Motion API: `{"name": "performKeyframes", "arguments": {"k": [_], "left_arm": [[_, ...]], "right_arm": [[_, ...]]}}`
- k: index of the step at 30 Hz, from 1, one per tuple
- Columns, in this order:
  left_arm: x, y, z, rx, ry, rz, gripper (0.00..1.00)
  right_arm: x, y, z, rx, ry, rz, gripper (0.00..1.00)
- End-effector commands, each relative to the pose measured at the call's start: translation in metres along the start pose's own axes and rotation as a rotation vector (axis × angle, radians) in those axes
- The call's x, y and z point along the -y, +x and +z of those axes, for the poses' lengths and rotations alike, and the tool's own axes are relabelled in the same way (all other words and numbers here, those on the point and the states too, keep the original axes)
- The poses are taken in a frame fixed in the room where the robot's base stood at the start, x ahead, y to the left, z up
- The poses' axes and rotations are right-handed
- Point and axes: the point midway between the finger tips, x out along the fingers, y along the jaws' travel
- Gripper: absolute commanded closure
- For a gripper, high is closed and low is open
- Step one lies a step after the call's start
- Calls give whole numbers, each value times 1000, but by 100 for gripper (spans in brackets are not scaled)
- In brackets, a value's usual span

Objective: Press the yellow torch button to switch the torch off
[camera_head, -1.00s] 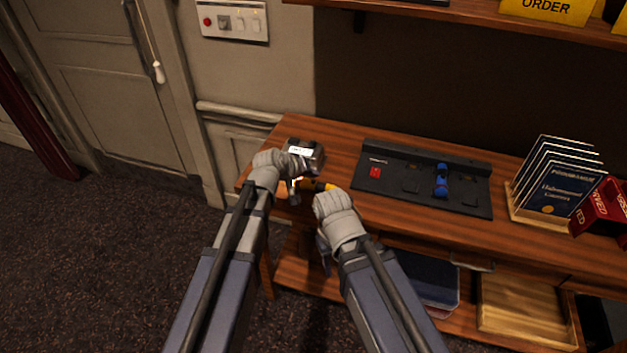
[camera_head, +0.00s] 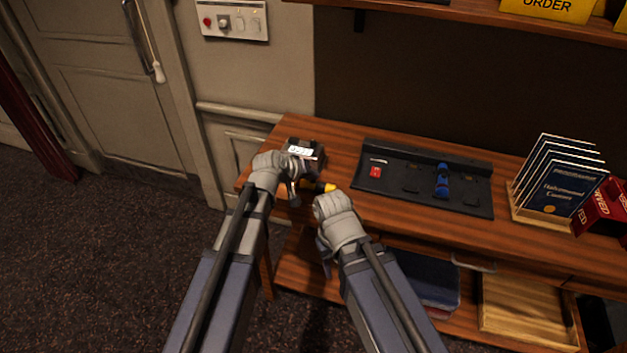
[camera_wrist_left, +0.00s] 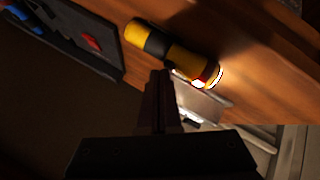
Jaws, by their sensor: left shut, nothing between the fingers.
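The yellow and black torch (camera_wrist_left: 155,42) lies on the wooden desk in the left wrist view. Its head end has a red band and bright white edges. In the head view its yellow end (camera_head: 330,188) shows just right of my left gripper (camera_head: 294,193), which hides part of it. My left gripper also shows in the left wrist view (camera_wrist_left: 161,76). It is shut and empty, its tips close beside the torch's body; I cannot tell whether they touch. I cannot make out a separate button. My right gripper (camera_head: 323,262) hangs at the desk's front edge, its jaws unclear.
A black tray (camera_head: 400,203) with a blue item (camera_head: 442,181) and a red item (camera_head: 375,172) lies to the right. Booklets (camera_head: 562,180) stand in a rack farther right.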

Motion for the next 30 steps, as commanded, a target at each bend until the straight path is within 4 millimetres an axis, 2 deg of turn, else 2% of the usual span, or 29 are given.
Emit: {"name": "performKeyframes", "arguments": {"k": [9,18,30], "left_arm": [[0,1,0,0,0,0,100],[-5,-7,-5,0,0,0,100],[-7,-10,-7,0,0,0,100]], "right_arm": [[0,1,0,0,0,0,50],[-1,-10,1,0,0,0,50],[-1,-14,1,0,0,0,50]]}}
